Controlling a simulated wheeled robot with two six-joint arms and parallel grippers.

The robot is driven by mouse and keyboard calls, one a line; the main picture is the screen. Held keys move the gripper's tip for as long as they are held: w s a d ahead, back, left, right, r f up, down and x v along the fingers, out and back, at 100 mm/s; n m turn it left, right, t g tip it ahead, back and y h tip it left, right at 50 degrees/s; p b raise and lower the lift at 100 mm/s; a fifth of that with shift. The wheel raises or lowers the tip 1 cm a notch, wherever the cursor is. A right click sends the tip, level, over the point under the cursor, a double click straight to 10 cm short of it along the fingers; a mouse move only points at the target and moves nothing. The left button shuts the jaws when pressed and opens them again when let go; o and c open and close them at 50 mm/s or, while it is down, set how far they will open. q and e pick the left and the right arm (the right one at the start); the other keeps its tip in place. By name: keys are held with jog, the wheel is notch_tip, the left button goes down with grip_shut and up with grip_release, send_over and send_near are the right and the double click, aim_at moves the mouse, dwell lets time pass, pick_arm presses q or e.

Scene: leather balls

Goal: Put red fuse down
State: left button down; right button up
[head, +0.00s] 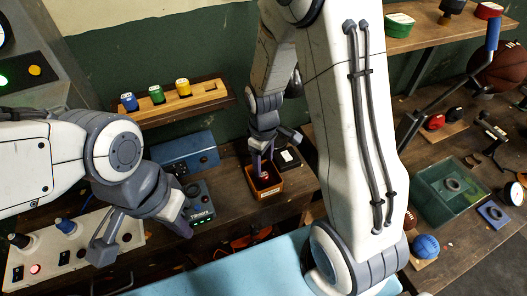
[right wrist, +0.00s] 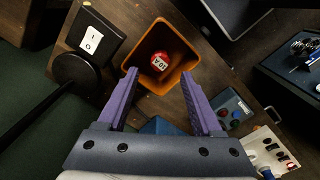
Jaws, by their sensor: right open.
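The red fuse (right wrist: 159,61), with a white label on top, lies inside an open orange-brown box (right wrist: 179,40) in the right wrist view. The box also shows on the bench in the head view (head: 270,194), with the fuse mostly hidden there. My right gripper (right wrist: 158,78) is open, its purple fingers apart at the near rim of the box and clear of the fuse. It points down at the box in the head view (head: 262,168). My left gripper (head: 186,226) is low at the left by a small control box; its finger opening is unclear.
A wooden rack (head: 212,87) holds blue, green and yellow fuses, with bare room at its right end. A black switch box (head: 287,158) stands close beside the orange-brown box. A white switch panel (head: 70,262) lies at the left, and a green glass case (head: 445,200) at the right.

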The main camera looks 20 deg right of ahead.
aim_at(263, 175)
jog(key=s+a+r, duration=0.5)
jog(key=a+r, duration=0.2)
jog(key=r, duration=0.3)
jog(key=s+a+r, duration=0.2)
jog(key=s, duration=0.4)
jog(key=s+a+r+y, duration=0.1)
jog(key=s+a+r, duration=0.1)
jog(key=s, duration=0.5)
jog(key=shift+a+r, duration=0.15)
jog(key=shift+a, duration=0.55)
